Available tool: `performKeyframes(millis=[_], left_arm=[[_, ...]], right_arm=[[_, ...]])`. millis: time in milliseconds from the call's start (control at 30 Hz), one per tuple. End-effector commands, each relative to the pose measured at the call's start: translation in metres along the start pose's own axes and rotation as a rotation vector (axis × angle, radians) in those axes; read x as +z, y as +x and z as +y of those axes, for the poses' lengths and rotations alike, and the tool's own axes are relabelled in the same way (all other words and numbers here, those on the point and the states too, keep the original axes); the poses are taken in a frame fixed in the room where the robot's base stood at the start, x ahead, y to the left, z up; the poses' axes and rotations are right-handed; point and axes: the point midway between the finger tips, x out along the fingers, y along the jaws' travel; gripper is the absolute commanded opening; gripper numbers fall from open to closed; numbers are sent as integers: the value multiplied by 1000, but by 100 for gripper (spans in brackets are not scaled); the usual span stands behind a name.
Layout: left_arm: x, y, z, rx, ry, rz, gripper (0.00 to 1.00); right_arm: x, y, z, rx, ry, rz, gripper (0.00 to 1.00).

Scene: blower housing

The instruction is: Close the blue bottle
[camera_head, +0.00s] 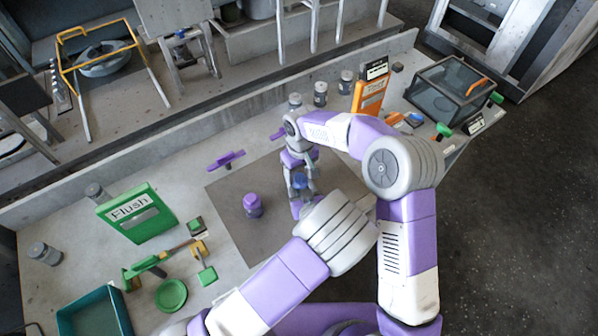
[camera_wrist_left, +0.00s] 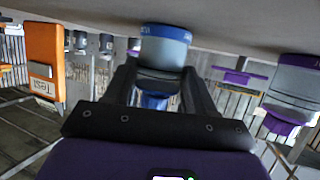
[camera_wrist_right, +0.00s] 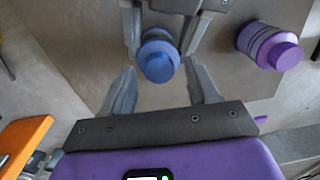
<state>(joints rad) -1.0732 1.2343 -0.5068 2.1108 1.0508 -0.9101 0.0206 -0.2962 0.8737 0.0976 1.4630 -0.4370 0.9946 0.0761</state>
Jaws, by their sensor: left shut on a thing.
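The blue bottle (camera_wrist_left: 165,45) stands upright on the grey mat, with its blue cap (camera_wrist_right: 158,62) on top; how tight the cap sits I cannot tell. The cap also shows in the head view (camera_head: 300,180). My left gripper (camera_wrist_left: 160,78) is shut on the bottle's body from the side, one finger on each side. My right gripper (camera_wrist_right: 161,72) points down from above and is open, its fingertips on either side of the cap with gaps. In the head view, the arms partly hide the bottle.
A purple-capped bottle (camera_head: 252,205) stands on the mat (camera_head: 228,198) to the left. A purple tool (camera_head: 226,160) lies behind it. A green Flush box (camera_head: 138,213), green parts and a teal tray (camera_head: 95,318) are at left. An orange Test box (camera_head: 369,97) and glass case (camera_head: 448,90) are at the back right.

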Motion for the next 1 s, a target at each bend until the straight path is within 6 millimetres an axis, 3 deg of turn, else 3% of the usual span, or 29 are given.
performKeyframes(millis=[233, 600, 1000], left_arm=[[0, 0, 0, 0, 0, 1, 0], [0, 0, 0, 0, 0, 1, 0], [0, 0, 0, 0, 0, 1, 0]], right_arm=[[0, -4, 0, 1, 0, 2, 59], [0, -44, -2, 1, -1, 2, 59], [0, -45, -2, 0, -25, -2, 56]])
